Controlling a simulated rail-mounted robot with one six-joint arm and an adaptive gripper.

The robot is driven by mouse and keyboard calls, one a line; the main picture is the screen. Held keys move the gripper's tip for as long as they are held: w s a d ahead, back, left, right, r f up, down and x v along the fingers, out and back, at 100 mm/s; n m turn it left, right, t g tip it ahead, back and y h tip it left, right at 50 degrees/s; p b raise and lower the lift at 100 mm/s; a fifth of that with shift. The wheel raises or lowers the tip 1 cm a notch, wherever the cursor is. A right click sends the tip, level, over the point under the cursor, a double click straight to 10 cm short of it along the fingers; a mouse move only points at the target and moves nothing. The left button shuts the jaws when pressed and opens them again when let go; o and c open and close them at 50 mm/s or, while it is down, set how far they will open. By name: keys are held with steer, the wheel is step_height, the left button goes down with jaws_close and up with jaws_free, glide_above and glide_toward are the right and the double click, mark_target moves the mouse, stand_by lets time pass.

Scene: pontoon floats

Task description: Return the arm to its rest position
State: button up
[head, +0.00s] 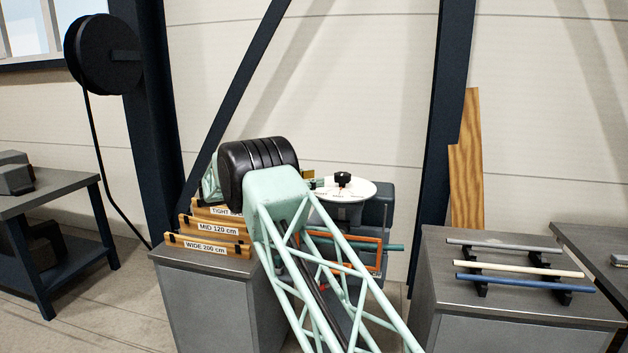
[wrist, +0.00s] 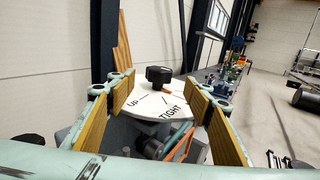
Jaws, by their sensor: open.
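My arm, a pale green lattice link with a black ribbed joint, reaches up through the middle of the head view and hides most of my gripper there. In the wrist view my gripper (wrist: 160,88) is open, its two yellow-padded fingers wide apart with nothing held between them. Beyond and between the fingers is a white round dial plate (wrist: 145,104) with a black knob, an orange pointer and the words UP and TIGHT. The dial plate also shows in the head view (head: 355,189), just right of my arm's black joint.
Wooden racks (head: 208,247) labelled WIDE, MID and TIGHT stand on a grey cabinet, partly behind my arm. A grey stand (head: 455,303) at right bears grey, cream and blue rods. An orange frame (head: 380,252) sits below the dial. Dark posts (head: 445,130) stand behind.

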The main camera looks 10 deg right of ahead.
steer(key=shift+d, duration=0.1)
